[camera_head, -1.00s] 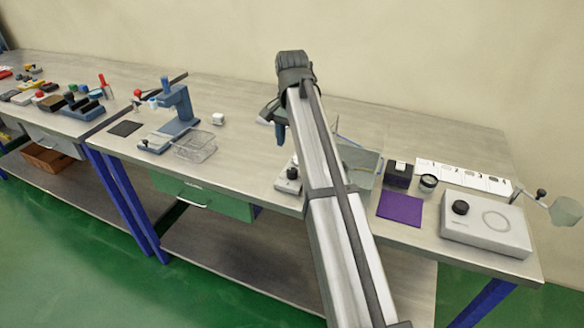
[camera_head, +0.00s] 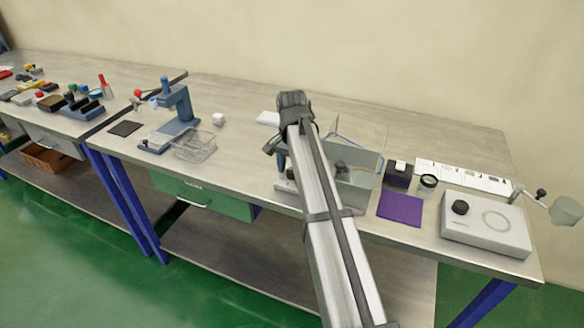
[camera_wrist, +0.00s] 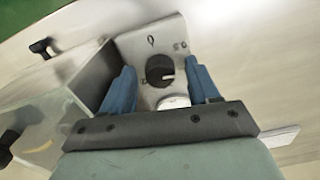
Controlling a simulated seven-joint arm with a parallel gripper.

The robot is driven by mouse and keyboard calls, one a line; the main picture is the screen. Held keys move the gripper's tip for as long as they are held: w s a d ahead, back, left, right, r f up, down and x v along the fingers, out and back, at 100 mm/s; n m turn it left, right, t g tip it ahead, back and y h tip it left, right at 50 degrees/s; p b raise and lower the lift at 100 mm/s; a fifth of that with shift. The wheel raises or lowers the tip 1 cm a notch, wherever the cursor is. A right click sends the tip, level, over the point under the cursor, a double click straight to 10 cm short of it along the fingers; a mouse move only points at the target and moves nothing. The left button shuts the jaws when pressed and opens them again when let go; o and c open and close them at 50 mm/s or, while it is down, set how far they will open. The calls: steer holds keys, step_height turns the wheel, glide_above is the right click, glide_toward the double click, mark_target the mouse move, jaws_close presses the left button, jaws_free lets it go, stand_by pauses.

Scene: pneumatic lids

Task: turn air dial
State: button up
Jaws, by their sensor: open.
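The air dial (camera_wrist: 160,70) is a dark round knob with a pale pointer line, set on a light grey panel (camera_wrist: 136,45) with printed marks, in the wrist view. My gripper (camera_wrist: 160,67) is open, with one blue finger on each side of the dial. Whether either finger touches the knob cannot be told. A white round part (camera_wrist: 173,101) sits just below the dial, between the fingers. In the head view my gripper (camera_head: 281,162) is low over the bench beside the clear-walled box (camera_head: 366,167), and my arm hides the dial.
In the wrist view a clear-walled box with dark knobs (camera_wrist: 42,46) lies left of the panel. In the head view a purple mat (camera_head: 400,208), a black block (camera_head: 398,175) and a grey box with a black knob (camera_head: 486,228) stand to the right.

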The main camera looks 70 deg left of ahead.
steer(key=shift+c, duration=0.3)
steer(key=c, duration=1)
steer(key=n, duration=0.4)
steer(key=shift+n, duration=0.3)
steer(key=n, duration=1.4)
steer(key=shift+n, duration=0.3)
